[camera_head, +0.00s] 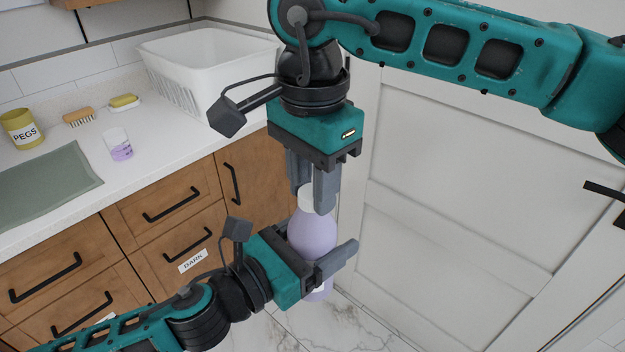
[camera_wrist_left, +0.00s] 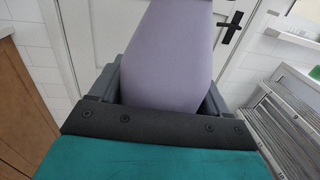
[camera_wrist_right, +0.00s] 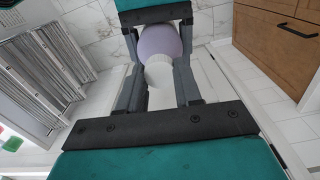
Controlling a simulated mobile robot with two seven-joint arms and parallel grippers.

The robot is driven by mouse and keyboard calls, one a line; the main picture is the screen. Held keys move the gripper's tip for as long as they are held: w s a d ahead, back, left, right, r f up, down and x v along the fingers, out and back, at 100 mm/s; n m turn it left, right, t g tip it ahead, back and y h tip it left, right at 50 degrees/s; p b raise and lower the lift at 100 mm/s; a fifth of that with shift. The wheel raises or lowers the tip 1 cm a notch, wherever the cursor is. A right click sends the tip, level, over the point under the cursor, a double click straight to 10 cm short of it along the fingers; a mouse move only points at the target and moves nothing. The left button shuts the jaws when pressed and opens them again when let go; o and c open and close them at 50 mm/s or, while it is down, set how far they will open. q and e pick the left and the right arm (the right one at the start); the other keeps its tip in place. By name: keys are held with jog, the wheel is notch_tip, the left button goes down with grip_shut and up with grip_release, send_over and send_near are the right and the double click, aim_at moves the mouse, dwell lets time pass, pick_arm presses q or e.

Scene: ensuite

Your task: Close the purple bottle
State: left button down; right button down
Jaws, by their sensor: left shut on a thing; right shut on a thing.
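The purple bottle (camera_head: 312,236) is held upright in mid-air in front of the drawers and door. My left gripper (camera_head: 328,268) is shut around its body from the left; the body also fills the middle of the left wrist view (camera_wrist_left: 168,60). A white cap (camera_head: 306,197) is at the top of the bottle, between the fingers of my right gripper (camera_head: 314,202), which points down from above and is shut on it. In the right wrist view the cap (camera_wrist_right: 160,74) lines up with the purple shoulder (camera_wrist_right: 158,42). I cannot tell how tightly it sits on the neck.
On the counter are a white basket (camera_head: 170,62), a yellow PEGS tin (camera_head: 22,130), a brush (camera_head: 79,117), a yellow-green sponge (camera_head: 124,101), a clear cup with purple liquid (camera_head: 120,150) and a green mat (camera_head: 50,185). Wooden drawers (camera_head: 175,200) are below. A white door (camera_head: 450,200) stands right.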

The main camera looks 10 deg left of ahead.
jog(key=m, duration=1.3)
jog(key=shift+m, duration=0.4)
jog(key=c, duration=0.7)
grip_release()
notch_tip(320, 180, up, 12)
jog(key=shift+f, duration=0.1)
